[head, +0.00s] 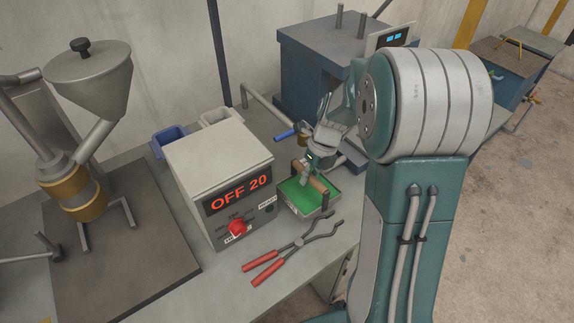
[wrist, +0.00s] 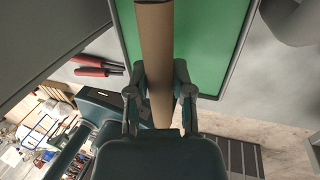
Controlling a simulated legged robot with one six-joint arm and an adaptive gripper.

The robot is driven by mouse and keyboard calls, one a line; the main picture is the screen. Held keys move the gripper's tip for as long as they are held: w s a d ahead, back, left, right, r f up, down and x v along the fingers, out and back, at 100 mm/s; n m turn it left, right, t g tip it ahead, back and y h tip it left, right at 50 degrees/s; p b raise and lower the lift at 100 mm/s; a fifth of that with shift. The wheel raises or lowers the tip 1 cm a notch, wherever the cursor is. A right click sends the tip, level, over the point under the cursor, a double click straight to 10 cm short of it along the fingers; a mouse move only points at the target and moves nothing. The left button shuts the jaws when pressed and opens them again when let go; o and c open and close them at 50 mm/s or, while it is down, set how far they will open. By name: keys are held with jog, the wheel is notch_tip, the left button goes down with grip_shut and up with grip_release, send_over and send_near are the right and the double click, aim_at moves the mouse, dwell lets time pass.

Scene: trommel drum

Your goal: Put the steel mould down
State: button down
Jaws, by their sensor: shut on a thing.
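The steel mould (head: 294,207) looks like a shallow grey tray with a green inside and a tan round bar across it on upright end posts. It is at the bench's right end; I cannot tell whether it touches the bench. In the wrist view, the green inside with its grey rim (wrist: 245,45) lies beyond the tan bar (wrist: 155,55). My gripper (head: 307,181) reaches down from above and is shut around the tan bar. It also shows in the wrist view (wrist: 159,88), with a finger on each side of the bar.
A grey control box (head: 215,165) reading "OFF 20" stands left of the mould. Red-handled tongs (head: 290,250) lie close in front. A blue-handled tool (head: 288,133) and a large blue machine (head: 310,65) are behind. The bench's right edge is close by.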

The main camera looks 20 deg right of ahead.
jog(key=shift+w+a+f, duration=0.4)
jog(key=shift+w+f, duration=0.15)
jog(key=shift+w, duration=0.85)
jog(key=shift+w+a+f, duration=0.45)
jog(key=shift+w+f, duration=0.15)
jog(key=shift+w, duration=0.75)
jog(key=shift+w+a+f, duration=0.4)
jog(key=shift+w+f, duration=0.15)
jog(key=shift+w, duration=0.85)
jog(key=shift+f, duration=0.1)
jog(key=c, duration=0.5)
grip_release()
